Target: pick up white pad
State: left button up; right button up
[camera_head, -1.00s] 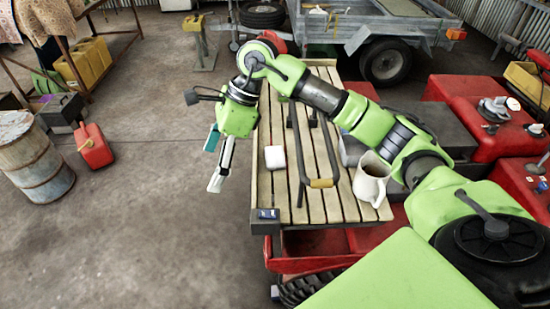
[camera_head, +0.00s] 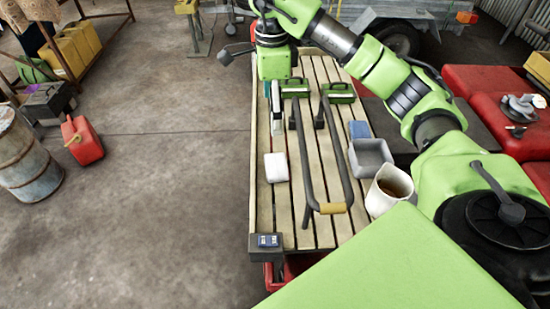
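The white pad (camera_head: 276,167) is a small white block lying on the left part of the slatted wooden bed (camera_head: 262,205). My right gripper (camera_head: 276,118) hangs from the arm that comes in from the right. It points down over the bed's left side, beyond the pad and apart from it in the picture. Its pale finger shows edge-on, so I cannot tell whether it is open or shut. The pad is fully visible. My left gripper is not in view.
A dark bar frame with a wooden grip (camera_head: 333,208) stands right of the pad. Beyond are green boxes (camera_head: 340,92). A blue block (camera_head: 358,130), grey tray (camera_head: 371,157) and white jug (camera_head: 386,190) line the right side. A small blue item (camera_head: 268,240) lies at the near corner.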

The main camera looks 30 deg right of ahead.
notch_tip(320, 180, down, 3)
jog(key=b, duration=0.6)
send_over(274, 165)
notch_tip(274, 165, down, 12)
jog(key=shift+w+a+f, duration=0.1)
jog(key=shift+f, duration=0.1)
jog(key=f+p, duration=0.1)
jog(key=f, duration=0.1)
jog(key=f+p, duration=0.1)
jog(key=f, duration=0.1)
jog(key=shift+s+f, duration=0.2)
jog(key=shift+f, duration=0.05)
jog(key=shift+f+p, duration=0.3)
jog(key=shift+f, duration=0.25)
jog(key=c, duration=1)
